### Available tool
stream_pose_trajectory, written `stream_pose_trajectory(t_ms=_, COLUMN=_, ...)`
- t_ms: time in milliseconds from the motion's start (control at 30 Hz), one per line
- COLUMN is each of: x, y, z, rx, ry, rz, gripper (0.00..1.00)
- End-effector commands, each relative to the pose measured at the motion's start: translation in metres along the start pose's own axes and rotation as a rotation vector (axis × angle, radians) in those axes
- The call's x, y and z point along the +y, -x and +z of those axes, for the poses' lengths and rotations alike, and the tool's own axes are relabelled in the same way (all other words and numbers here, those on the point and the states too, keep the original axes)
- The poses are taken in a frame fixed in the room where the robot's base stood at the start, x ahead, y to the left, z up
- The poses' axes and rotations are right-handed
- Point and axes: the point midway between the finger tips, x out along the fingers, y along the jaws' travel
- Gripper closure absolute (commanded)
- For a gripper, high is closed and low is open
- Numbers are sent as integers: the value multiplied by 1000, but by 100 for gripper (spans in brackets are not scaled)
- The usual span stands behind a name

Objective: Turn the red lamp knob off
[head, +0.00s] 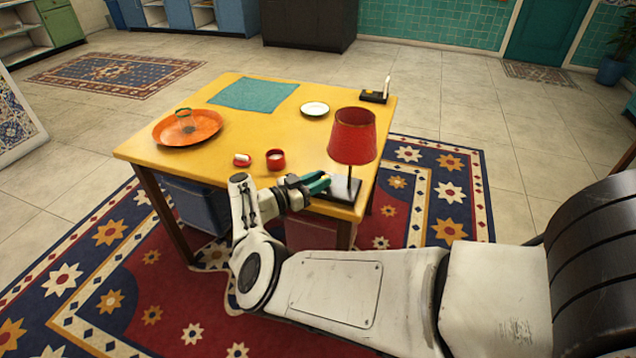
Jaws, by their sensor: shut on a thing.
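The red lamp (352,137) stands at the near right corner of the yellow table (225,165). My gripper (322,183), with green fingers, reaches in from the left over the lamp base, low beside the stem. Its fingers are shut on the lamp's knob, which is mostly hidden between them. The knob's turn position cannot be made out at this size.
A red cup (275,160) and a small red and white item (242,160) stand left of the lamp. The table's middle is clear.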

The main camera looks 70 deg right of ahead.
Motion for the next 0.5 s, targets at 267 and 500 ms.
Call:
stream_pose_trajectory(t_ms=267, x=0, y=1, z=0, rx=-1, ry=0, rz=-3, gripper=64)
stream_pose_trajectory(t_ms=500, x=0, y=0, z=0, rx=-1, ry=0, rz=-2, gripper=46)
